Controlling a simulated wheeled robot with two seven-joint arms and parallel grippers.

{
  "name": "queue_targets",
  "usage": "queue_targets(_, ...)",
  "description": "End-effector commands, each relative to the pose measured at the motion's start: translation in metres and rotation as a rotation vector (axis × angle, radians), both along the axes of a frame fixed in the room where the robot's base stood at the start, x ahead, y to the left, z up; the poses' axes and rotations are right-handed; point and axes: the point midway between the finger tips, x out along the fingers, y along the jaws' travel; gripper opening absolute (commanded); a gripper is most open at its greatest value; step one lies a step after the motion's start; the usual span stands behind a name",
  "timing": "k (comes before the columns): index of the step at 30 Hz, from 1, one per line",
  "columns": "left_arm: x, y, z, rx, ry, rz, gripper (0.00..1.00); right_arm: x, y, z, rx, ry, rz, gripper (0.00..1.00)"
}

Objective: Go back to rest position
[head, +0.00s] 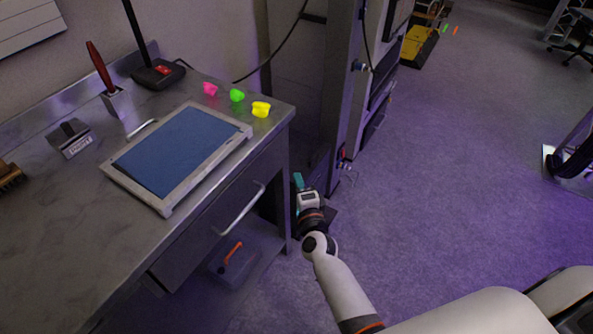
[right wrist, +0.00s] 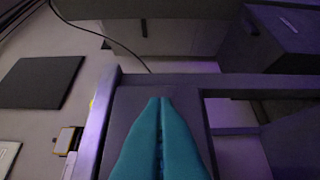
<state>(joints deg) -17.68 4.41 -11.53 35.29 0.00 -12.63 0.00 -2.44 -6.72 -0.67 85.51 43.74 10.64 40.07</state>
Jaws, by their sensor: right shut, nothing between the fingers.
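My right gripper (head: 298,181) is beside the right end of the workbench in the head view, below the level of its top. Its teal fingers also fill the lower middle of the right wrist view (right wrist: 160,102), pressed together with nothing between them. My left gripper is in neither view. The workbench (head: 60,232) has a grey top and a drawer with a curved handle (head: 240,212). A dark upright frame (head: 340,90) stands just beyond the right gripper.
On the bench are a blue-topped tray (head: 172,152) and pink (head: 210,89), green (head: 237,95) and yellow (head: 261,109) pieces. A grey box with an orange handle (head: 232,257) is under the drawer. A cable (head: 275,55) hangs behind. Open floor (head: 450,160) lies to the right.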

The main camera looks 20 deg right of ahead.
Motion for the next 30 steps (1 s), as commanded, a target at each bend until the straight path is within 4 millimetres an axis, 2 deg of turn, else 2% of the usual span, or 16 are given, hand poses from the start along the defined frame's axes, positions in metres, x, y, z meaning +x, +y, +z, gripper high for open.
queue_targets(3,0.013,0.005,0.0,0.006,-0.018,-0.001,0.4,-0.023,0.002,-0.002,-0.001,0.003,0.0,0.0)
queue_targets(8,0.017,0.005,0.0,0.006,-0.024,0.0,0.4,-0.042,0.004,-0.001,-0.002,0.001,-0.001,0.0)
queue_targets(16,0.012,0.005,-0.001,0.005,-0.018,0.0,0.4,-0.049,0.005,-0.001,-0.004,0.002,-0.001,0.0)
queue_targets(19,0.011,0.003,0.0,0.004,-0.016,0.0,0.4,-0.052,0.009,-0.015,-0.04,0.038,0.017,0.0)
queue_targets(20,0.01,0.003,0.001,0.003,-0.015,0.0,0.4,-0.054,0.011,-0.024,-0.064,0.061,0.03,0.0)
queue_targets(23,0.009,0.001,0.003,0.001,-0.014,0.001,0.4,-0.068,0.023,-0.071,-0.193,0.18,0.102,0.0)
queue_targets(25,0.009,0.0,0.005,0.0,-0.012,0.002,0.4,-0.087,0.032,-0.116,-0.319,0.292,0.179,0.0)
queue_targets(27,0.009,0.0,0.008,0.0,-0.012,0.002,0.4,-0.113,0.039,-0.163,-0.455,0.409,0.273,0.0)
queue_targets(29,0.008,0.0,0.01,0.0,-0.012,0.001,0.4,-0.14,0.042,-0.201,-0.569,0.503,0.36,0.0)
queue_targets(30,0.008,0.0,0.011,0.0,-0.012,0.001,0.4,-0.159,0.042,-0.225,-0.64,0.564,0.419,0.0)
